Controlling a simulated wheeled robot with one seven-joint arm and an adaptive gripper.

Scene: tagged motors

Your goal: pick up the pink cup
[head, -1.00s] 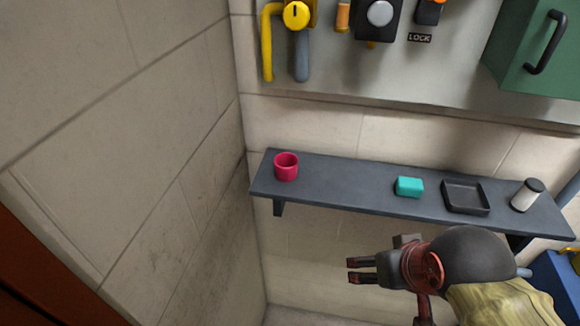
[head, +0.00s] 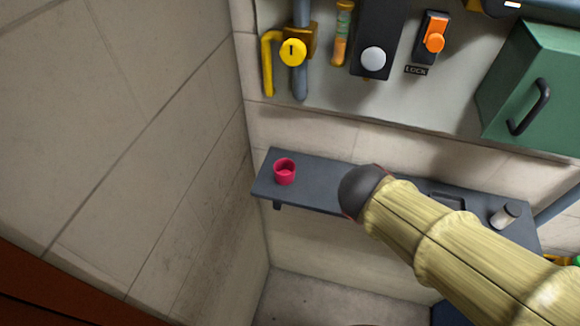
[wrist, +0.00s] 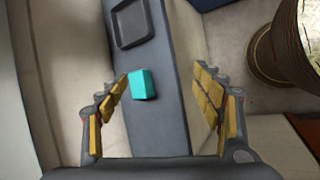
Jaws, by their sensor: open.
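The pink cup (head: 284,172) stands upright at the left end of the dark wall shelf (head: 322,192) in the head view. It does not show in the wrist view. My gripper (wrist: 164,82) is open, its two yellow-padded fingers spread wide over the shelf in the wrist view. A teal block (wrist: 143,84) on the shelf shows between the fingers, nearer the left one; I cannot tell how far below them it is. In the head view my arm hides the gripper and the block, to the right of the cup.
A black tray (wrist: 132,22) and a white jar with a dark lid (head: 504,215) are on the shelf's right part. A wall closes the left side. Above hang a panel with a yellow valve (head: 293,52) and a green box (head: 535,95). The shelf around the cup is clear.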

